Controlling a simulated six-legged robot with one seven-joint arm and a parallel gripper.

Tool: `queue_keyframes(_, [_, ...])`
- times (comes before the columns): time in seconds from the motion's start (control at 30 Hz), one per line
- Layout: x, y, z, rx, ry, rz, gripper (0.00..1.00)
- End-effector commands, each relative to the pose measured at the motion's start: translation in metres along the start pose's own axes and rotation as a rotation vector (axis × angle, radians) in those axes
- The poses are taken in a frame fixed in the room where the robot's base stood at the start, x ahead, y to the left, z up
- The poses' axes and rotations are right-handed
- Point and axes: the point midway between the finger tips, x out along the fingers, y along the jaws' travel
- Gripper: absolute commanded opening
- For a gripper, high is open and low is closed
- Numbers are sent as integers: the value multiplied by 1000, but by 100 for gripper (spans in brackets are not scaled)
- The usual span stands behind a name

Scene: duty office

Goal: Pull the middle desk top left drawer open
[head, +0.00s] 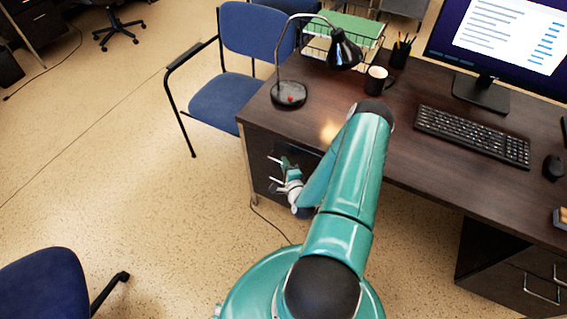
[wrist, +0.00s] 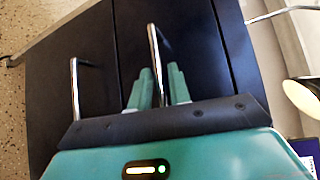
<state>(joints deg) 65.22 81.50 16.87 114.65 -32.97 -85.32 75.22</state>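The middle desk's left drawer stack (head: 262,150) is below the desk top, partly hidden by my arm. In the wrist view, two dark drawer fronts lie side by side, each with a silver bar handle. The top drawer (wrist: 190,35) is the one nearer the lamp; its handle (wrist: 154,42) runs between my fingers. My gripper (wrist: 159,82) is open, with one finger on each side of that handle and small gaps beside it. In the head view my gripper (head: 286,164) is at the drawer fronts. The top drawer looks closed.
The lower drawer's handle (wrist: 75,88) is close beside my gripper. A desk lamp (head: 290,94), mug (head: 376,81) and keyboard (head: 472,136) stand on the desk top. A blue chair (head: 222,99) is left of the desk. The floor (head: 150,200) in front is clear.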

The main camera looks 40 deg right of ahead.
Motion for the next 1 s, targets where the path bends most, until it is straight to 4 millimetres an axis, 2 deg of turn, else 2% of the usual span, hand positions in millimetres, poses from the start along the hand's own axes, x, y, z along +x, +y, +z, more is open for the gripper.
queue_keyframes(0.17, [13, 0, 2, 2, -1, 0, 19])
queue_keyframes(0.4, [14, 0, 2, 2, -1, 0, 19])
queue_keyframes(0.5, [14, 0, 2, 1, -1, 0, 1])
queue_keyframes(0.53, [14, 0, 2, 1, -1, 0, 0])
queue_keyframes(1.0, [13, 0, 2, 1, 0, -1, 0])
